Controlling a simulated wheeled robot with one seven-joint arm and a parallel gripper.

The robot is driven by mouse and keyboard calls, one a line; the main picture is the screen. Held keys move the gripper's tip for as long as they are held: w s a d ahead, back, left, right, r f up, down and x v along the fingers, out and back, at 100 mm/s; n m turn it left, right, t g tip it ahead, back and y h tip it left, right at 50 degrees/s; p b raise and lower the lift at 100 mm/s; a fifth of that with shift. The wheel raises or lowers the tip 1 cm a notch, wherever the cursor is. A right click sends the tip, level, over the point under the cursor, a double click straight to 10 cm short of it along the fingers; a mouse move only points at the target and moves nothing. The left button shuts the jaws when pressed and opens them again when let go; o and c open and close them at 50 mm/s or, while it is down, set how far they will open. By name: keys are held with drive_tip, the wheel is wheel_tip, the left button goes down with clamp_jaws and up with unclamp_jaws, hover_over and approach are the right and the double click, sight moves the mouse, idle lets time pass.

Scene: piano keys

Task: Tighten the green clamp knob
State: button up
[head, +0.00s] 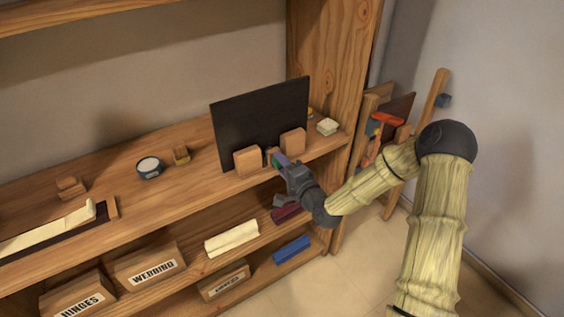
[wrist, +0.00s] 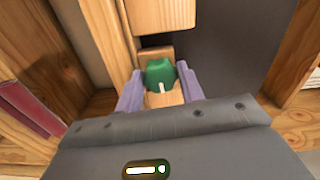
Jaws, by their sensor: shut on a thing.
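The green clamp knob (wrist: 160,74) sits between the two purple fingers of my gripper (wrist: 159,88) in the wrist view. The fingers are shut on its sides. A white mark shows on the knob's near side. Wood lies directly behind and below the knob. In the head view my gripper (head: 279,160) is at the front edge of the shelf, between two wooden blocks, and mostly hides the knob. A dark panel (head: 262,115) stands upright behind the left block (head: 248,160) and the right block (head: 293,142).
On the same shelf board (head: 205,195) are a round tin (head: 149,167), a small wooden block (head: 181,155) and a pale stack (head: 327,126). A tall wooden side panel (head: 330,60) stands at the right.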

drive_tip(key=m+p, duration=0.2)
drive_tip(key=m, duration=0.9)
drive_tip(key=shift+d+f, duration=0.1)
idle(0.4)
drive_tip(key=o, duration=1)
drive_tip(key=shift+s, duration=0.1)
drive_tip(key=p+v, duration=0.6)
drive_tip(key=v, duration=1.1)
drive_tip(key=shift+d, duration=0.15)
